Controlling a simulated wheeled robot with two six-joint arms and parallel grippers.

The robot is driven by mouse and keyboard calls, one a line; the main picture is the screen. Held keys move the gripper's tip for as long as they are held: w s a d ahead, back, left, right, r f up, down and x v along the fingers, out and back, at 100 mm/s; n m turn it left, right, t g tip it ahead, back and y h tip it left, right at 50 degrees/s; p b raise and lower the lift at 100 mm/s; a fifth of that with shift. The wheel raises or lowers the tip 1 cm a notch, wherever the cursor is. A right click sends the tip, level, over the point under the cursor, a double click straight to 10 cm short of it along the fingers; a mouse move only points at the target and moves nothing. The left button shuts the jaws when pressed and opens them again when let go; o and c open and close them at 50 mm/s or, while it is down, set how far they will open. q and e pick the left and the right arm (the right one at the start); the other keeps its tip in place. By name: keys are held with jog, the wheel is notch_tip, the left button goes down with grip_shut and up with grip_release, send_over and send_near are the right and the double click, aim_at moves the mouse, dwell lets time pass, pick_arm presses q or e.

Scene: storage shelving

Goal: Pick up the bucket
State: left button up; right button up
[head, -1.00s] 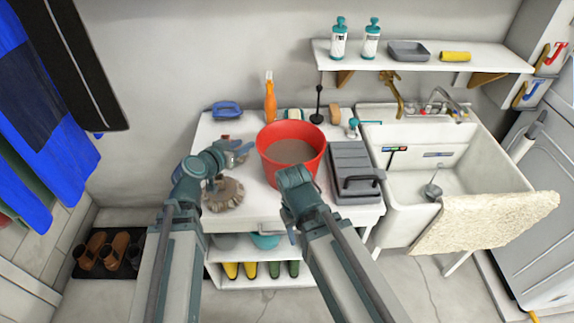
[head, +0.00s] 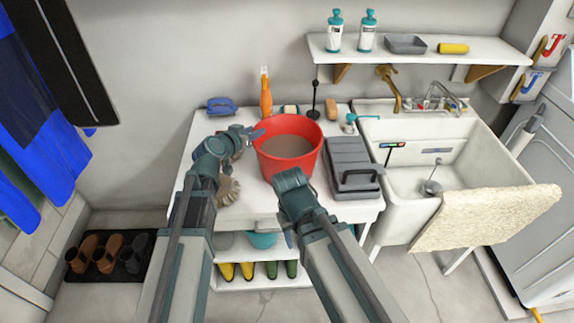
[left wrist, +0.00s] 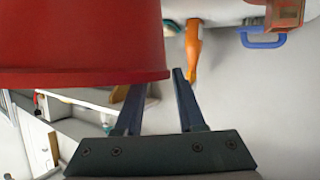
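The red bucket (head: 290,165) stands upright on the white table, its inside showing greyish brown. My left gripper (head: 256,133) is at the bucket's upper left rim in the head view. In the left wrist view the bucket (left wrist: 80,40) fills the upper left, and the two fingers of the left gripper (left wrist: 160,85) are spread apart. The left finger lies close to the bucket's edge; I cannot tell whether it touches. My right arm ends in front of the bucket, and its fingers cannot be made out.
A brush (head: 228,190) lies at the left front. The white sink (head: 415,195) is to the right, below a wall shelf (head: 430,58).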

pick_arm(q)
jog(key=b+x, duration=0.1)
jog(key=x, duration=0.3)
jog(key=shift+w+d+f, duration=0.1)
grip_shut()
dwell(1.3)
